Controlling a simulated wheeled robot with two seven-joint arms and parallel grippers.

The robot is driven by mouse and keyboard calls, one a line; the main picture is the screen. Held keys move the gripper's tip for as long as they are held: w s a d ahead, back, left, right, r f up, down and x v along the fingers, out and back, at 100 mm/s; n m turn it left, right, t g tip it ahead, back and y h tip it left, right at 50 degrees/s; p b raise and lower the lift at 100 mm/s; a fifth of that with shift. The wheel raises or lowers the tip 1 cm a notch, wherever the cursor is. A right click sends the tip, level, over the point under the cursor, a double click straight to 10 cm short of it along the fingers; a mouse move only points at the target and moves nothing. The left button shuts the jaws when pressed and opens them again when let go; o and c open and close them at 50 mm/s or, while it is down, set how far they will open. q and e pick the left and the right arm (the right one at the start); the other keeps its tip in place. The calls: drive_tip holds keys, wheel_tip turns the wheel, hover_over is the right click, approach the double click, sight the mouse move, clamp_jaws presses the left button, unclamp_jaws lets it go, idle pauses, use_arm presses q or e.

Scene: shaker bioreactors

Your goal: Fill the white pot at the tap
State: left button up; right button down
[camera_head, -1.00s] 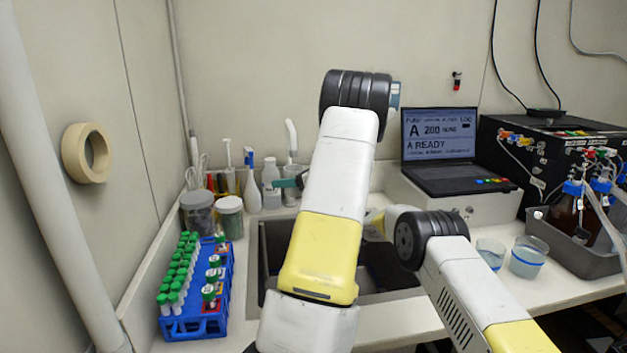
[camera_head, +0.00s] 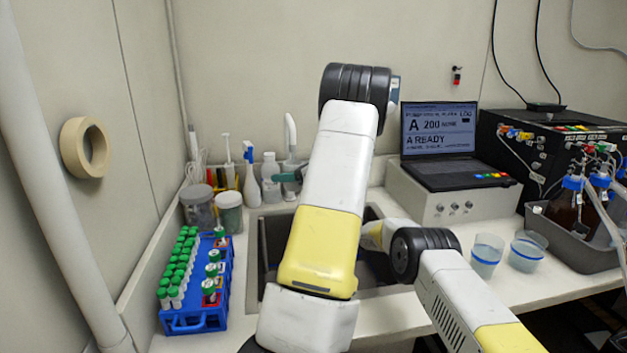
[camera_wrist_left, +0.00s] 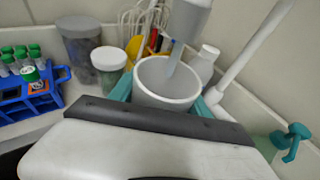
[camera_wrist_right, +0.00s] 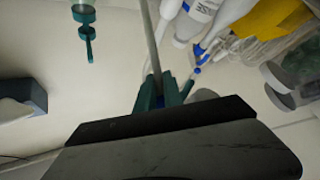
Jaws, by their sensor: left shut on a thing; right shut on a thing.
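The white pot (camera_wrist_left: 168,82) is upright in the left wrist view, clasped between the teal fingers of my left gripper (camera_wrist_left: 165,92). The grey end of the tap (camera_wrist_left: 187,18) is above it, and a pale bluish column (camera_wrist_left: 176,58), like a water stream, runs down into the pot. My right gripper (camera_wrist_right: 162,92) is shut on a small blue piece, possibly the tap's lever, beside a thin grey rod (camera_wrist_right: 151,40). My left arm hides the right gripper in the head view.
The dark sink (camera_head: 270,235) lies below. A blue rack (camera_head: 210,300) of green-capped tubes and two lidded jars (camera_head: 229,213) stand left. Bottles line the wall. A laptop (camera_head: 440,145) and two cups (camera_head: 487,254) stand right.

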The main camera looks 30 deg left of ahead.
drive_tip(key=c, duration=1.5)
unclamp_jaws()
drive_tip(key=shift+s+d+f, duration=0.1)
drive_tip(key=shift+d+f, duration=0.1)
drive_tip(key=shift+d, duration=0.15)
drive_tip(key=v, duration=1.1)
drive_tip(key=shift+s, duration=0.1)
